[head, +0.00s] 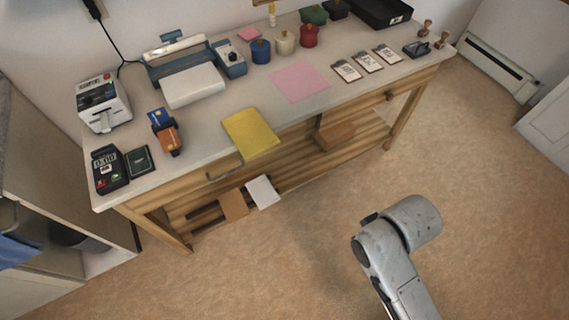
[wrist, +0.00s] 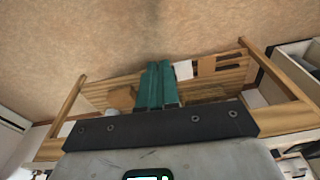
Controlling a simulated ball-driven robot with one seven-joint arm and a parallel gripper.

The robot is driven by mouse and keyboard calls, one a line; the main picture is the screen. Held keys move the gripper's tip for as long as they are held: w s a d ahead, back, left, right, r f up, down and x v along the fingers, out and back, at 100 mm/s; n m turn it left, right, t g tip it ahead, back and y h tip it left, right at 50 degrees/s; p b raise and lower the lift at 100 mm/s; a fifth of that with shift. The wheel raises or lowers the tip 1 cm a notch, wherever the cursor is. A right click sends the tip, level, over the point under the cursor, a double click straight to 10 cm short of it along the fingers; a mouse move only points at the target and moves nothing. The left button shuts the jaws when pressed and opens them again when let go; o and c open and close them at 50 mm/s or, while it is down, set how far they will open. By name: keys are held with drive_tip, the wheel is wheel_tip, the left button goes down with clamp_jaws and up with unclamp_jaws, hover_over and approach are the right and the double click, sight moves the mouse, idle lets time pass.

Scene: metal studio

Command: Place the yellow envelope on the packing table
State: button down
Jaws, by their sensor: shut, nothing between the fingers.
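The yellow envelope (head: 251,132) lies flat on the packing table (head: 213,119), at the front edge left of the middle. Its near corner reaches the edge, and I cannot tell whether it sticks out past it. My gripper (wrist: 159,72) shows in the wrist view with its two teal fingers together and nothing between them. It is in the air, apart from the table and the envelope. In the head view my arm is at the lower right, over the floor, and the fingers are hidden. The yellow envelope does not show in the wrist view.
On the tabletop stand a label printer (head: 103,102), a card terminal (head: 109,168), a laminator-like machine (head: 187,73), coloured pots (head: 285,42) and a pink sheet (head: 299,82). White (head: 263,192) and brown (head: 233,205) envelopes lie on the lower shelf. The floor in front is clear.

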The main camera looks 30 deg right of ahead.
drive_tip(key=w+a+f+m+t+y, duration=0.3)
drive_tip(key=w+a+m+t+y, duration=0.45)
drive_tip(key=w+a+m, duration=0.75)
drive_tip(key=m+t+h, duration=0.8)
drive_tip(key=m+t, duration=0.1)
drive_tip(key=m, duration=1.1)
approach(258, 154)
drive_tip(key=shift+y, duration=0.25)
drive_tip(key=w, duration=0.7)
drive_tip(key=shift+d+f, duration=0.1)
drive_tip(key=shift+d, duration=0.05)
